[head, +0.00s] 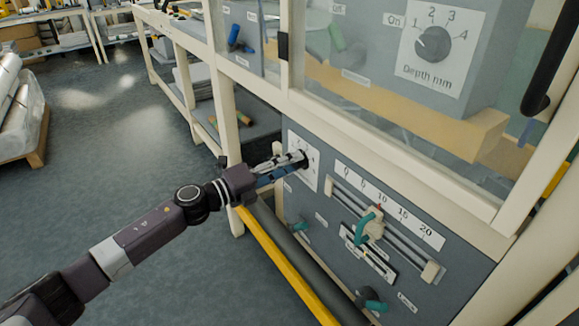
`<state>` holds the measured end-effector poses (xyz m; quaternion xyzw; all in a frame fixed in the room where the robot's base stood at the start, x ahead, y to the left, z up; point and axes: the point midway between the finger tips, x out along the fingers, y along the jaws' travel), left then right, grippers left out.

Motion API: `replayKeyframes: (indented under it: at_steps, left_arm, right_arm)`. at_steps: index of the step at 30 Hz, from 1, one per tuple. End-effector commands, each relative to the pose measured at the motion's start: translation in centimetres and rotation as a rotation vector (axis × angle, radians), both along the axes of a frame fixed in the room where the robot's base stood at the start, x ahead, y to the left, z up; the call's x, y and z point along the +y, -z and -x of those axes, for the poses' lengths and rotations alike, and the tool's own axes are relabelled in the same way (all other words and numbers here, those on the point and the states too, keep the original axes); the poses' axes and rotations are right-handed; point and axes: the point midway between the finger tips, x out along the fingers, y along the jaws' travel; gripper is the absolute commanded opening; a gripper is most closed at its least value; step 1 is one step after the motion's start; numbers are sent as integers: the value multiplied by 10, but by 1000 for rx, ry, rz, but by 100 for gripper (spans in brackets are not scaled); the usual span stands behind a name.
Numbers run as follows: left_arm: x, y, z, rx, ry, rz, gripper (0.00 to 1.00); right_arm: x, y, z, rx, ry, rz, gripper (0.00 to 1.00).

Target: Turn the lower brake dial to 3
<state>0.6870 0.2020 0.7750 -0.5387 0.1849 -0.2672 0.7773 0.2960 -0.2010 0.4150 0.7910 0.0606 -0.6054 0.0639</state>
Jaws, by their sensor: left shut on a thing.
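The lower brake dial (304,157) is a small dark knob on a white scale plate (310,174), at the upper left of the grey lower panel. My left gripper (291,162) reaches in from the left and is shut on this dial. The gripper covers much of the knob and plate, so the pointer and most scale numbers cannot be read. My right gripper is out of view.
Right of the dial is a slider scale marked 0 to 20 with a teal-handled clamp (372,226). Teal-handled knobs (371,301) sit lower. A yellow rail (285,265) runs below my gripper. A Depth mm dial (432,43) is behind the clear guard above.

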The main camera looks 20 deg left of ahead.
Motion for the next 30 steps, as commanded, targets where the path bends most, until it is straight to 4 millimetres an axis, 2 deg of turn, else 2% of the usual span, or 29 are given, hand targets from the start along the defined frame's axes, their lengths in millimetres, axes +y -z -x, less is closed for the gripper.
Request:
replayKeyframes:
  at_steps: [12,26,27,30]
  left_arm:
    - [-1,2,1,-91,3,-122,4]
    - [-1,3,1,-99,4,-132,4]
    - [-1,3,1,-98,4,-132,30]
    - [-1,2,1,-98,4,-132,41]
  right_arm:
    - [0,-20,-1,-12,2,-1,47]
    - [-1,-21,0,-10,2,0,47]
    - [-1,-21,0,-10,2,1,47]
    - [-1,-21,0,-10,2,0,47]
